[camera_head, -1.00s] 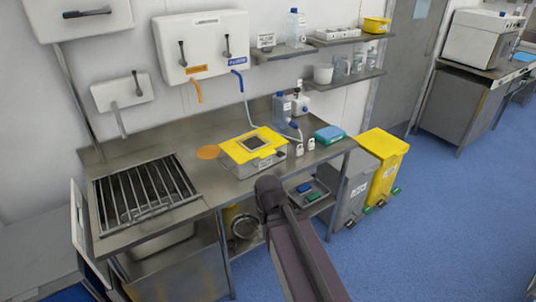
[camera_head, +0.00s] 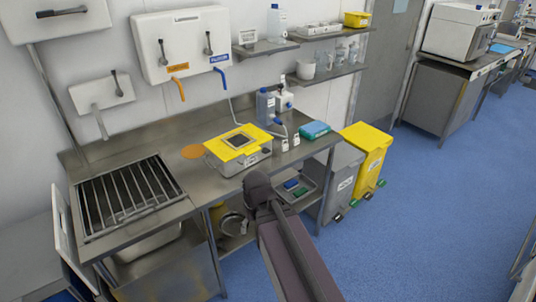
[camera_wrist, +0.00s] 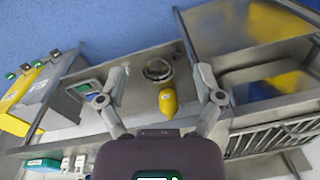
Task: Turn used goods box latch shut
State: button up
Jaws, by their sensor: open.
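The used goods box appears to be the metal box with a yellow lid (camera_head: 238,146), standing on the steel counter. A dark square shows in the middle of its lid. Its latch is too small to make out in the head view. My arm stands in front of the counter, below and right of the box, and my gripper is not clear in that view. In the wrist view my gripper (camera_wrist: 160,88) is open and empty, its two fingers spread apart. The box is not identifiable in the wrist view.
A sink with a grating (camera_head: 125,197) is left on the counter (camera_head: 165,137). A yellow bin (camera_head: 367,155) stands at the right. A yellow bottle (camera_wrist: 168,102) shows between my fingers, farther off.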

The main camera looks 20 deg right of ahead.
jog(key=w+f+n+t+y+b, duration=0.2)
jog(key=w+f+y+b, duration=0.1)
jog(key=w+b, duration=0.3)
jog(key=n+t+y+b, duration=0.2)
jog(key=t+y+b, duration=0.1)
jog(key=t+b, duration=1)
send_near(268, 152)
jog(key=s+d+f+t+p, duration=0.1)
jog(key=s, duration=0.2)
jog(key=shift+s+d, duration=0.15)
jog(key=x, duration=1.3)
jog(key=shift+w+r, duration=0.2)
jog(key=shift+w, duration=0.2)
jog(key=shift+c, duration=0.2)
jog(key=c, duration=1.1)
